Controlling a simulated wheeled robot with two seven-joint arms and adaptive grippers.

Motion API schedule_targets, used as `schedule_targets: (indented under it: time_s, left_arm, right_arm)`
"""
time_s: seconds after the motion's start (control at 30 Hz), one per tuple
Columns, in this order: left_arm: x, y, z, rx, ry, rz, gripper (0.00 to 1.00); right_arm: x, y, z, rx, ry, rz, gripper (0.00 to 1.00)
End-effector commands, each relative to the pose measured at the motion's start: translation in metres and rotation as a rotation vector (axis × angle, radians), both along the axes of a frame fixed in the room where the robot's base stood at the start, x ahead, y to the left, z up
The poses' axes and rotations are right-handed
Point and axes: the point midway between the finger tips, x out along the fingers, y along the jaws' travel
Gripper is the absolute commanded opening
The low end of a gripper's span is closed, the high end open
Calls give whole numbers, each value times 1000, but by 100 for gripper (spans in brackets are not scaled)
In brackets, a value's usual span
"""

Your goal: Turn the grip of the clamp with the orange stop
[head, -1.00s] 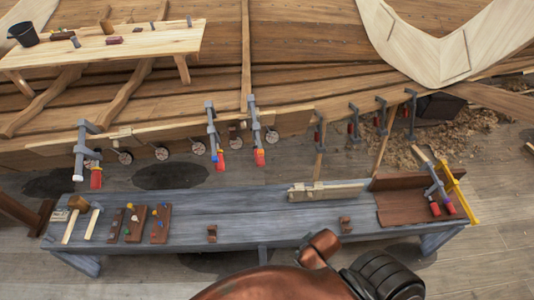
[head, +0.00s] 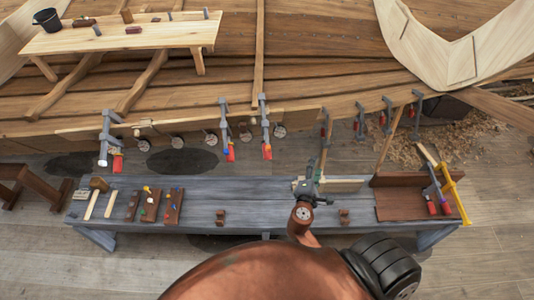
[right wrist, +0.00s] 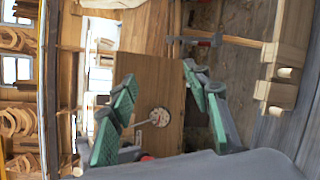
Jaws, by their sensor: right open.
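Clamps hang along the plank edge of the hull in the head view. The clamp with the orange stop (head: 265,122) appears to be the third from the left; its small stop looks orange, above a red grip (head: 267,153). The clamp left of it (head: 226,130) has a blue stop and a red grip. The far-left clamp (head: 107,138) has a pale stop. My right gripper (head: 306,184) is over the bench, below and right of the orange-stop clamp and apart from it. In the right wrist view its green-padded fingers (right wrist: 158,80) are spread and empty. My left gripper is out of view.
The grey-blue bench (head: 255,190) carries mallets, small boards with coloured pieces and a clamped wooden corner at right. More clamps (head: 360,120) hang to the right on the hull. A pale round disc (right wrist: 159,117) shows beyond the fingers in the right wrist view.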

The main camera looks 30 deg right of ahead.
Motion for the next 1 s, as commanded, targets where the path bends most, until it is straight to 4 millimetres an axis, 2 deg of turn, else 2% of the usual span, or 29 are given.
schedule_targets:
  time_s: [0.03, 0.1, 0.2, 0.33, 0.5, 0.67, 1.0]
  left_arm:
    - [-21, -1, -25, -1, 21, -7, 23]
    - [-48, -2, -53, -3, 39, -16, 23]
    - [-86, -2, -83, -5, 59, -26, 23]
    - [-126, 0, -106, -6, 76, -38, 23]
    - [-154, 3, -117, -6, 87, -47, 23]
    - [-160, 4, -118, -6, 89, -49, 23]
    - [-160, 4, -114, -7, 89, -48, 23]
  right_arm:
    - [19, 12, 3, -128, 56, 69, 44]
    - [43, 33, 4, -311, 139, 171, 44]
    - [74, 68, -2, -549, 257, 305, 44]
    - [100, 108, -21, -786, 385, 443, 44]
    - [116, 137, -41, -951, 476, 540, 44]
    - [127, 140, -45, -989, 496, 561, 44]
    - [174, 119, -44, -986, 494, 558, 44]
